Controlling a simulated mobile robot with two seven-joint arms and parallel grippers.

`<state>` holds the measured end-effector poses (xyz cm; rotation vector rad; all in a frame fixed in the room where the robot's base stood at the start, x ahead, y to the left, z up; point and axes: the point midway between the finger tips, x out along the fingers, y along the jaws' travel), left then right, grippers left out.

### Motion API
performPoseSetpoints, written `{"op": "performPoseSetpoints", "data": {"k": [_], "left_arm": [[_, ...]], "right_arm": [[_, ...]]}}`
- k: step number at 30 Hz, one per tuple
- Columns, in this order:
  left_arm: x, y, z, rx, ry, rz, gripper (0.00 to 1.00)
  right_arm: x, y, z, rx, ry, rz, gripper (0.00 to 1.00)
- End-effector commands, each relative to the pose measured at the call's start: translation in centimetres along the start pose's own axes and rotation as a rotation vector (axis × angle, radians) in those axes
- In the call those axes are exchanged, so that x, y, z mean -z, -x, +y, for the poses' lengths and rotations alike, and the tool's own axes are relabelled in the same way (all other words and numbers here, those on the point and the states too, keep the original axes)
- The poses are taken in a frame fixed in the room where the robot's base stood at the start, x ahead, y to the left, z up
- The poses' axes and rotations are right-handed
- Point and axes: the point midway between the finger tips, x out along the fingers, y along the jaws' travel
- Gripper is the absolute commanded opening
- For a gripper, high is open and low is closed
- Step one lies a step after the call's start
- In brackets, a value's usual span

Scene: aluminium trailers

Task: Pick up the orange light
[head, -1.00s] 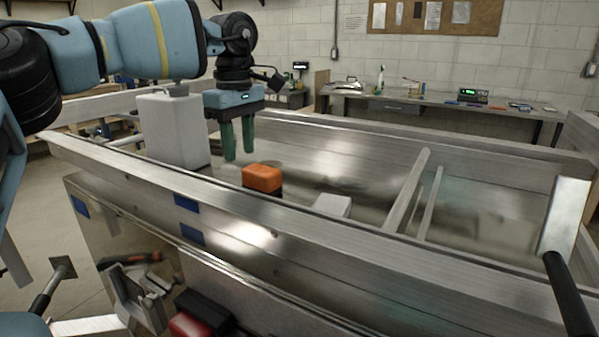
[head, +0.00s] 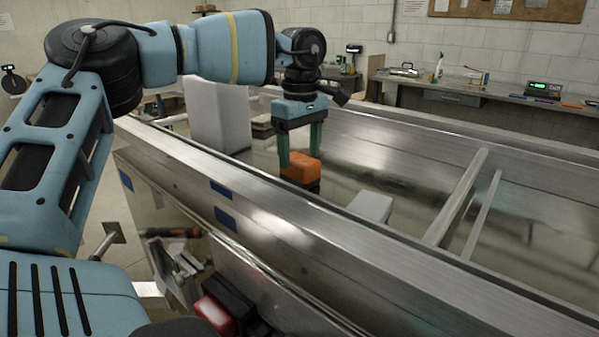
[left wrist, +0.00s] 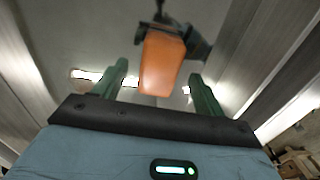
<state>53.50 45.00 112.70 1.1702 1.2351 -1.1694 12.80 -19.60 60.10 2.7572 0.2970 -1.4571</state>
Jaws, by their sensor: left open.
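The orange light (head: 300,169) has an orange top on a dark base. It sits inside the aluminium trailer (head: 330,232), behind the near side rail. My left gripper (head: 300,158) is open, pointing down, with its green fingers on either side of the orange light's top in the head view. In the left wrist view the orange light (left wrist: 162,64) shows ahead between the two fingertips (left wrist: 158,80), with gaps on both sides. Whether a finger touches it cannot be told. My right gripper is not in view.
A white block (head: 371,206) lies right of the light, and a tall white container (head: 217,114) stands to its left. The near rail runs in front. A bench (head: 440,92) with tools stands along the back wall. A red light (head: 215,314) is at the lower front.

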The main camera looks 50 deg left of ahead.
Motion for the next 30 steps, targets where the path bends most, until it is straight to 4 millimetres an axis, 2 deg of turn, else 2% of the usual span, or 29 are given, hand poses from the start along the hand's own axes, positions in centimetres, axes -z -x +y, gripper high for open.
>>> {"op": "performPoseSetpoints", "data": {"k": [6, 15, 26, 27, 30], "left_arm": [[0.1, -2.5, -0.1, 0.000, 0.000, -0.001, 0.71], [0.1, -2.8, 0.0, -0.002, 0.001, 0.000, 0.70], [0.1, -2.8, 0.0, -0.002, 0.000, 0.000, 0.22], [0.1, -2.8, 0.0, -0.002, 0.000, 0.000, 0.19], [0.1, -2.8, 0.0, -0.002, 0.000, 0.000, 0.19]], "right_arm": [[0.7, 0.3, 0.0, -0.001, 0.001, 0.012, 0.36], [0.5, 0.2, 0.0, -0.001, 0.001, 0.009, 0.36], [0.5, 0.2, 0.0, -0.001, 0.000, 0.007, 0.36], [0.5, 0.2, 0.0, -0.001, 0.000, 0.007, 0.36], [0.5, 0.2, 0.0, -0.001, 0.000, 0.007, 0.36]]}}
